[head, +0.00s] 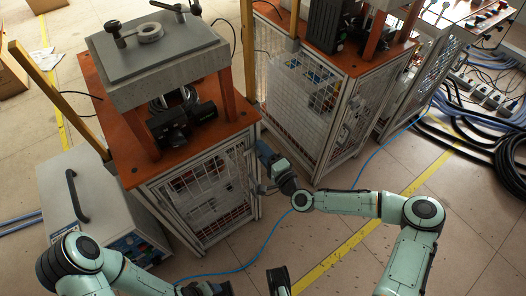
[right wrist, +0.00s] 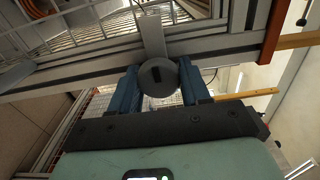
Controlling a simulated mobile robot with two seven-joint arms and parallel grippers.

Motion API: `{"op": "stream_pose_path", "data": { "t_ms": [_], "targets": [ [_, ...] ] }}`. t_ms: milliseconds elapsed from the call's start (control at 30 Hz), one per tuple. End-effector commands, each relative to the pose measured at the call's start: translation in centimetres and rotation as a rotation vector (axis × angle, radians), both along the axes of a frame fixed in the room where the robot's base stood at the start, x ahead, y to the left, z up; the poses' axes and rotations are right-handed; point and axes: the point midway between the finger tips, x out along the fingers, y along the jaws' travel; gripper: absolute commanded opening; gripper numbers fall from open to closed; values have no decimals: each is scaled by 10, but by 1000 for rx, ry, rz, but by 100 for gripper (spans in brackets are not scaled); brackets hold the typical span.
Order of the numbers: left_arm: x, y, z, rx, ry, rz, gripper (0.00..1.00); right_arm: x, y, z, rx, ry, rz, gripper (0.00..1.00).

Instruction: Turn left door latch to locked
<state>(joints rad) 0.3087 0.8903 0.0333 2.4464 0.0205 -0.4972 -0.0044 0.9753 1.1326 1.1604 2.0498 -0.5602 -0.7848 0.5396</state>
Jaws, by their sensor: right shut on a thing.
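The door latch (right wrist: 158,77) is a dark round knob with a short slot, beside a metal frame bar in the right wrist view. My right gripper (right wrist: 159,88) has its two blue fingers on either side of this knob and is shut on it. In the head view my right gripper (head: 264,152) is at the right front edge of the left cabinet's mesh door (head: 205,200). The latch is not clearly visible there. My left arm is at the bottom left of the head view; its gripper's finger state is unclear.
The left cabinet has an orange top (head: 205,128) bearing a grey press plate. A second mesh cabinet (head: 300,105) stands close on the right. A grey box with a black handle (head: 78,197) is at left. A blue cable (head: 262,248) crosses the floor.

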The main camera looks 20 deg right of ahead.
Motion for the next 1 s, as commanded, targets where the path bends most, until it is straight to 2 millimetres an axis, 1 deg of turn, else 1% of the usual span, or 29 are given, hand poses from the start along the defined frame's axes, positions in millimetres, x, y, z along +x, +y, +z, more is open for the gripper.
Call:
{"op": "stream_pose_path", "data": {
  "t_ms": [433,467,500,833,933,1000],
  "targets": [
    [0,0,0,0,0,0,61,-1,1,-1,9,7,4,16],
    [0,0,0,0,0,0,61,-1,1,-1,9,7,4,53],
    [0,0,0,0,0,0,61,-1,1,-1,9,7,4,65],
    [0,0,0,0,1,0,61,-2,0,0,8,4,1,65],
    [-2,-1,2,-2,5,-2,61,-10,-3,0,7,5,1,65],
    [-4,-2,4,-6,11,-5,61,-20,-7,0,7,6,0,65]
  ]
}}
